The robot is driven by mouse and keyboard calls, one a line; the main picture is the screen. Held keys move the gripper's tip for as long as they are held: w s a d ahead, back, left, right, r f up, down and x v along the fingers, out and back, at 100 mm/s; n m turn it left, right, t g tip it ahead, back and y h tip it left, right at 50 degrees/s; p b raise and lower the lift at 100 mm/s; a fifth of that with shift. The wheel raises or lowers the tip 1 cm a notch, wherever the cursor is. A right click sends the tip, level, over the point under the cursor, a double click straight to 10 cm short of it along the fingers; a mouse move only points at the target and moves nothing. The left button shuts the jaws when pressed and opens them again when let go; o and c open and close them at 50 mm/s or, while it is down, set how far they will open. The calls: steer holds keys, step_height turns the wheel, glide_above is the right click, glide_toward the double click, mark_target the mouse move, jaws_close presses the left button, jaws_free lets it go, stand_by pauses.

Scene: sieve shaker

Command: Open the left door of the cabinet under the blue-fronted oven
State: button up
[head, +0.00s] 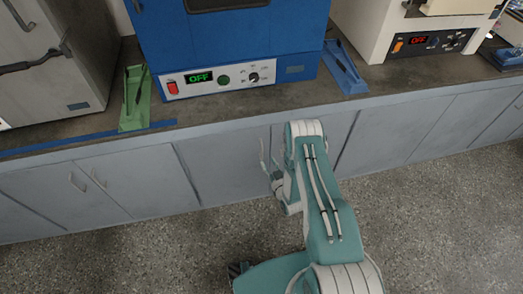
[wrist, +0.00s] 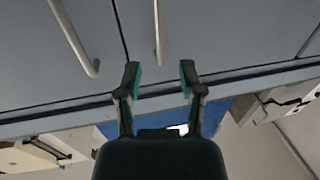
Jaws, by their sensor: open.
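The blue-fronted oven (head: 235,45) stands on the worktop. Below it is the grey left cabinet door (head: 220,165), which looks closed. Its pale bar handle (head: 263,152) is near the seam, just beyond my gripper (head: 275,178) and partly hidden by it. The wrist view is upside down, with the worktop low in the picture. There, the left door's handle (wrist: 158,30) ends just above the gap between the fingertips of my open, empty gripper (wrist: 160,72). I see no contact. The right door's handle (wrist: 75,38) is across the seam.
My arm covers much of the right door. A neighbouring cabinet with two handles (head: 88,181) is at the left. The worktop edge (wrist: 60,122) lies close to my fingers in the wrist view. The speckled floor (head: 150,255) before the left door is clear.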

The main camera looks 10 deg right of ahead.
mark_target(262, 152)
steer(key=w, duration=0.2)
steer(key=w+a, duration=0.1)
steer(key=w, duration=0.4)
steer(key=shift+a, duration=0.25)
jaws_close()
